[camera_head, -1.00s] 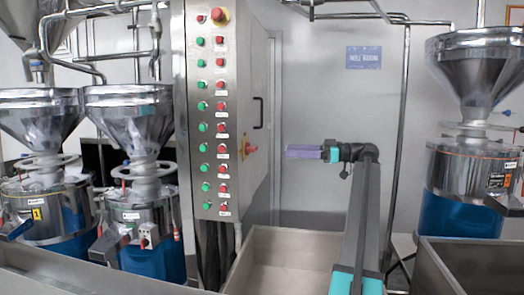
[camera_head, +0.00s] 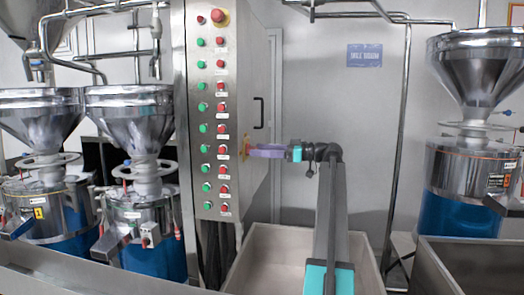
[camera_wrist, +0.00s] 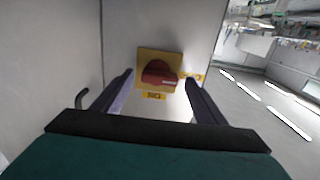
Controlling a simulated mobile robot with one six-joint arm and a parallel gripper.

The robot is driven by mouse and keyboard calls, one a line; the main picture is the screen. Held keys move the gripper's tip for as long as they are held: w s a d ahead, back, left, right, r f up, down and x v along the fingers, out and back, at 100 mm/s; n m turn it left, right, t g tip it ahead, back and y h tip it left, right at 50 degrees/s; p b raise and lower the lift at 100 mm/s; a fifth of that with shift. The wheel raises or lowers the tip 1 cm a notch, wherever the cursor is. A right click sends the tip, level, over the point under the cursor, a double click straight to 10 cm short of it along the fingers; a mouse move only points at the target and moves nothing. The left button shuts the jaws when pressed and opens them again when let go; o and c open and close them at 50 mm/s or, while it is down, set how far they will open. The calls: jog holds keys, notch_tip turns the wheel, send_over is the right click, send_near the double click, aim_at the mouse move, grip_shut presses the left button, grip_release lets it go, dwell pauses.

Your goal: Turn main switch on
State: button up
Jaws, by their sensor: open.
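The main switch is a red rotary knob on a yellow square plate (camera_wrist: 143,56), on the side face of the steel control cabinet. In the wrist view the red knob (camera_wrist: 160,74) lies between and just beyond my two fingertips, with yellow labels beside and below it. My gripper (camera_wrist: 158,85) is open, one purple finger on each side of the knob. In the head view my gripper (camera_head: 252,150) points left at the cabinet side, its tips at the switch. The knob is mostly hidden there, and I cannot tell whether the fingers touch it.
The cabinet front (camera_head: 211,120) carries columns of green and red buttons and a red emergency knob (camera_head: 218,15). A black door handle (camera_head: 259,112) is on the cabinet side. Grinders with steel hoppers stand left and right. A steel trough (camera_head: 275,245) lies below my arm.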

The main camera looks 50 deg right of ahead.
jog(key=shift+c, duration=0.5)
jog(key=c, duration=1)
jog(key=shift+o, duration=0.2)
jog(key=shift+m, duration=0.4)
jog(key=m+p, duration=0.4)
jog(key=m, duration=0.4)
jog(key=m+p, duration=0.5)
jog(key=m, duration=0.4)
jog(key=shift+w+d+r, duration=0.1)
jog(key=shift+w+r, duration=0.05)
jog(key=shift+r, duration=0.05)
